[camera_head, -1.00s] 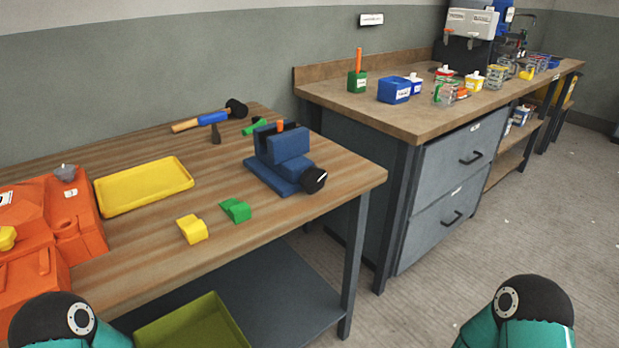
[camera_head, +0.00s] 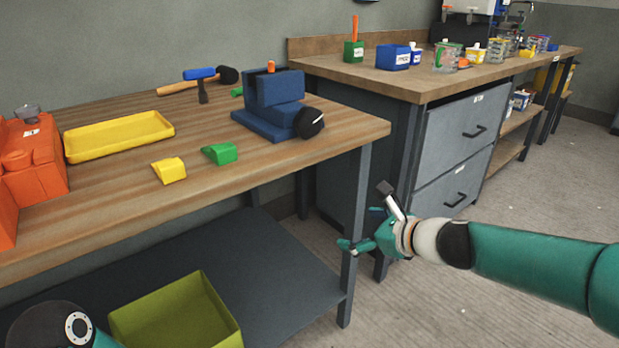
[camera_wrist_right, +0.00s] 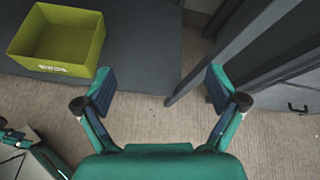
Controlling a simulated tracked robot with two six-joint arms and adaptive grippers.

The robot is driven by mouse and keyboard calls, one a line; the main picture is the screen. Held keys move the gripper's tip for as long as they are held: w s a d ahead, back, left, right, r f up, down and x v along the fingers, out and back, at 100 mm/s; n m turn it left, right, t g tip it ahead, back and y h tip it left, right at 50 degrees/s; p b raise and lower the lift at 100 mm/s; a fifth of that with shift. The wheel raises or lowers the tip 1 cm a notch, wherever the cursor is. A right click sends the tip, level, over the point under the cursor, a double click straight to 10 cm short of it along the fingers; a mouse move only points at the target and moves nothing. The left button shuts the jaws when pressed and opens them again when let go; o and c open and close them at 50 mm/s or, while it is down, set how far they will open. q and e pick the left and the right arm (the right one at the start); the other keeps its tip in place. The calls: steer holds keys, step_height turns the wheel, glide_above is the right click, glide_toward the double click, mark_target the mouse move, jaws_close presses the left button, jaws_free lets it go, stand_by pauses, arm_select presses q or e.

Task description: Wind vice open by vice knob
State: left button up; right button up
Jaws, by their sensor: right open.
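The blue vice (camera_head: 273,103) stands on the wooden workbench near its right end. Its black round vice knob (camera_head: 309,122) faces the front right, with a white line on its face. An orange piece (camera_head: 271,66) shows at the top of the vice, partly hidden by its jaws. My right gripper (camera_head: 357,229) is open and empty, in front of the bench's right leg, below the table top and apart from the knob. In the right wrist view its two fingers (camera_wrist_right: 160,88) are wide apart over the floor. My left gripper is not in view.
A yellow block (camera_head: 169,170) and a green block (camera_head: 219,154) lie near the workbench's front edge (camera_head: 200,205). An olive bin (camera_head: 175,325) sits on the lower shelf. A grey drawer cabinet (camera_head: 450,150) stands right.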

mark_target(312, 127)
step_height(312, 127, up, 17)
steer(key=m+t+y+b, duration=0.2)
steer(key=m+t+y, duration=0.1)
steer(key=m+t, duration=0.15)
steer(key=shift+m, duration=0.25)
steer(key=x, duration=0.5)
steer(key=p+x, duration=0.1)
steer(key=x, duration=0.4)
steer(key=p+x, duration=0.1)
steer(key=x, duration=0.5)
steer(key=shift+s+a+r, duration=0.1)
steer(key=shift+s+a, duration=0.15)
steer(key=shift+a, duration=0.15)
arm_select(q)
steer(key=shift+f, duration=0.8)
arm_select(e)
steer(key=c, duration=1.1)
steer(key=shift+c, duration=0.3)
